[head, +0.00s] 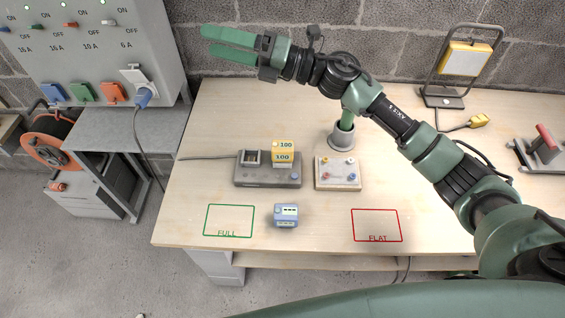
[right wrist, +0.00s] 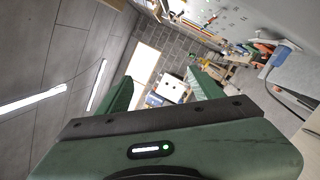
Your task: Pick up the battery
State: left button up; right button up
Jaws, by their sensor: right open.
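A yellow battery (head: 283,150) with "100" on its top and front sits in the right part of a dark grey charger (head: 250,181) on the workbench. The charger's left slot looks empty. A smaller blue-grey block (head: 287,215) with a small display stands in front of the charger; I cannot tell whether it is a battery too. My right gripper (head: 208,42) is open and empty, raised up and left of the charger in the head view. In the right wrist view its fingers (right wrist: 163,90) are apart, with only distant room between them. My left gripper is not in view.
Green FULL (head: 229,220) and red FLAT (head: 377,225) outlines on the bench are empty. A terminal board (head: 338,173) and a grey cup (head: 341,138) stand right of the charger. A work lamp (head: 465,60) is at the back right. A socket panel (head: 90,50) stands left.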

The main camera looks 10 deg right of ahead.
jog(key=s+a+f+n+g+h+b, duration=0.1)
jog(key=s+f+n+g+h+b, duration=0.15)
jog(key=f+n+g, duration=0.45)
jog(key=n+h+b, duration=0.3)
jog(key=n+h, duration=0.2)
jog(key=h, duration=0.7)
send_over(285, 145)
jog(key=s+d, duration=0.1)
jog(key=d, duration=0.1)
notch_tip(285, 145, down, 18)
jog(key=shift+d+r, duration=0.15)
jog(key=shift+r, duration=0.1)
jog(key=shift+d+f+p, duration=0.1)
jog(key=shift+f+p, duration=0.15)
jog(key=shift+p, duration=0.1)
jog(key=x, duration=0.2)
jog(key=p+x, duration=0.1)
jog(key=x, duration=0.1)
jog(key=p+x, duration=0.1)
jog(key=x, duration=0.1)
jog(key=shift+w+a, duration=0.3)
jog(key=shift+w+a+f, duration=0.1)
jog(key=shift+a+f, duration=0.05)
jog(key=shift+f, duration=0.25)
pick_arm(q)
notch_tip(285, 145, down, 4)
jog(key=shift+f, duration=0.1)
pick_arm(e)
jog(key=shift+c, duration=0.3)
jog(key=c, duration=1.4)
